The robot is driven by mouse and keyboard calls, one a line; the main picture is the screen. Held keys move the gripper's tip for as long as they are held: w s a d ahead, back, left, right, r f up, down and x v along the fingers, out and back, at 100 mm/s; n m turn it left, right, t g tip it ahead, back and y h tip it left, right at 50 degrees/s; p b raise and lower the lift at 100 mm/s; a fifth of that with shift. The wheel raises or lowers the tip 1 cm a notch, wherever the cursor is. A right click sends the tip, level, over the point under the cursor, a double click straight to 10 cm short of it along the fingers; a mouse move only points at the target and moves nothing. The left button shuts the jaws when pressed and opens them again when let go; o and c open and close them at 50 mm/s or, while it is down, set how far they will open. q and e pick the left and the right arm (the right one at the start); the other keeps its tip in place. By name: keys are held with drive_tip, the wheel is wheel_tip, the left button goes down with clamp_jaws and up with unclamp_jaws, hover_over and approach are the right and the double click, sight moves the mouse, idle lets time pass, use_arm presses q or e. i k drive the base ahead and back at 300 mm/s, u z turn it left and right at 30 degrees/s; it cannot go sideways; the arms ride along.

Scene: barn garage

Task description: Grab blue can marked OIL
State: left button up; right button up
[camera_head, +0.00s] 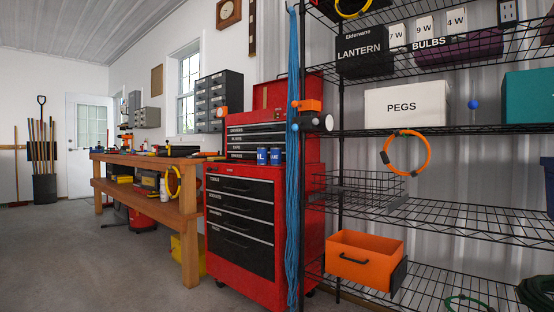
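The lettering is too small to tell for sure which one reads OIL. Both look upright, close together and uncovered. The red tool chest (213,250) stands in the middle of the view. Neither of my grippers shows in the head view.
A black wire shelf rack (440,217) fills the right side, with a white PEGS box (408,104) and an orange bin (364,260). Blue cords (293,200) hang just right of the cans. A wooden workbench (187,207) stands left. The concrete floor (90,265) at front left is clear.

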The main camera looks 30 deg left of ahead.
sight(262, 151)
drive_tip(key=u, duration=1.05)
drive_tip(key=i, duration=1.55)
drive_tip(key=u, duration=1.9)
drive_tip(key=i, duration=2.1)
drive_tip(key=z, duration=3.25)
